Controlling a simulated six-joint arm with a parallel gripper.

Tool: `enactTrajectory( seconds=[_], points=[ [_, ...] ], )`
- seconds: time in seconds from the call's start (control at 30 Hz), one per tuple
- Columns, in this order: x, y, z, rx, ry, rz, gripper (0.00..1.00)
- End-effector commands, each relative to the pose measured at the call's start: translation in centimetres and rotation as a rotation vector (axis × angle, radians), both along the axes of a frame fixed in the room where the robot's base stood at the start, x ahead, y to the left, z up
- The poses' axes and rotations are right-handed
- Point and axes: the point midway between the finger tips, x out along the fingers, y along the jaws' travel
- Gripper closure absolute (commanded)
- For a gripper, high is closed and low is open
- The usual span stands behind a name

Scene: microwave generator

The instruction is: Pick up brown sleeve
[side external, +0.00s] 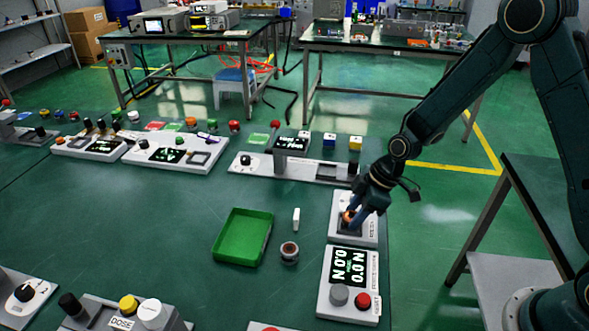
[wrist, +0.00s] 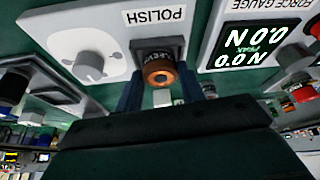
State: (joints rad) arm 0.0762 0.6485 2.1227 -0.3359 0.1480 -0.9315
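The brown sleeve (wrist: 158,74) is a short orange-brown ring with a dark hole. It sits at the black square holder (wrist: 160,50) of the white POLISH station. In the side view the sleeve (side external: 348,217) is partly hidden by my fingers. My gripper (side external: 352,212) points down at the holder, with its blue fingers around the sleeve. In the wrist view the fingers of my gripper (wrist: 159,88) stand on either side of the sleeve, apart from each other. Whether they touch or press it cannot be told.
A green tray (side external: 243,237) lies to the left, with a small white block (side external: 296,219) and a round brownish-topped piece (side external: 289,252) beside it. The force gauge (side external: 349,285) reads 0.0 N in front of the POLISH station.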

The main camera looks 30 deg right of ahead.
Motion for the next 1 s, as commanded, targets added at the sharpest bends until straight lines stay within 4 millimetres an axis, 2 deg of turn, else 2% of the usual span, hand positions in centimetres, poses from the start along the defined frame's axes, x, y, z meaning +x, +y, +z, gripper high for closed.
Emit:
enactTrajectory(
  seconds=[0.37,0.57,0.77,1.0],
  points=[
    [0.0,0.0,0.1,0.001,-0.001,0.000,0.85],
    [0.0,0.0,1.0,0.000,-0.002,0.001,0.85],
    [0.1,0.0,3.0,0.000,-0.005,-0.001,0.85],
    [0.1,0.0,7.2,0.000,-0.007,0.000,0.85]
  ],
)
